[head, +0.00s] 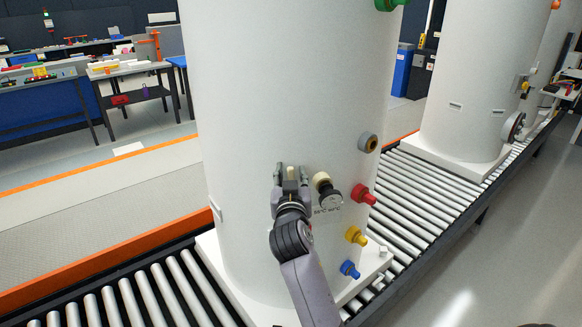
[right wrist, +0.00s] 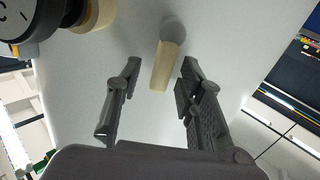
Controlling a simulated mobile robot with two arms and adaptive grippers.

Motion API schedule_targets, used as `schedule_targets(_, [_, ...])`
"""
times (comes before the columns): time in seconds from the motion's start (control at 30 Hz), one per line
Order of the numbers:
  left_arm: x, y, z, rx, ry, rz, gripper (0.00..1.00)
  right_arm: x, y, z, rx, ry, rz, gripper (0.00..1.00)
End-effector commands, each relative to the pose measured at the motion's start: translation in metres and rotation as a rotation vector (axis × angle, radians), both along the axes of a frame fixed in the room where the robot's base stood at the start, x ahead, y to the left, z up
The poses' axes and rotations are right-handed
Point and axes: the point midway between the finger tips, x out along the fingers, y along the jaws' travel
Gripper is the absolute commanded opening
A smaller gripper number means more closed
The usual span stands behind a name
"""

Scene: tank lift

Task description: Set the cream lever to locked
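The cream lever (right wrist: 165,66) sticks out from a grey round pivot on the white tank wall. In the right wrist view it stands between the two fingers of my right gripper (right wrist: 161,75), with gaps on both sides. The gripper is open and not touching the lever there. In the head view, my right gripper (head: 291,178) is at the tank's front, and only a bit of the cream lever (head: 291,173) shows between its fingers. No lock marking is readable. My left gripper is not in view.
Right of the lever on the white tank (head: 270,90) are a black dial (head: 330,198) with a cream part and red (head: 363,194), yellow (head: 356,236) and blue (head: 350,270) fittings. The tank stands on a roller conveyor (head: 435,200); another tank (head: 480,80) stands behind right.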

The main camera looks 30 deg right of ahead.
Motion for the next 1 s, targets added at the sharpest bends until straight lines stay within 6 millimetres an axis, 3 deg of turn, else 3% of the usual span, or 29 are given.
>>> schedule_targets(0.33, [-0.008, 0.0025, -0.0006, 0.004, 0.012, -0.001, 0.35, -0.0007, 0.0006, 0.0, -0.001, 0.001, 0.0, 0.34])
schedule_targets(0.83, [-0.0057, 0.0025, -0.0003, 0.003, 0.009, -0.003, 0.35, -0.0006, 0.0005, 0.0001, -0.001, 0.001, 0.0, 0.01])
schedule_targets(1.0, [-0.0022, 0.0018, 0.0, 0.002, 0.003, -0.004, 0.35, -0.0005, 0.0006, 0.0003, -0.001, 0.0, 0.0, 0.0])
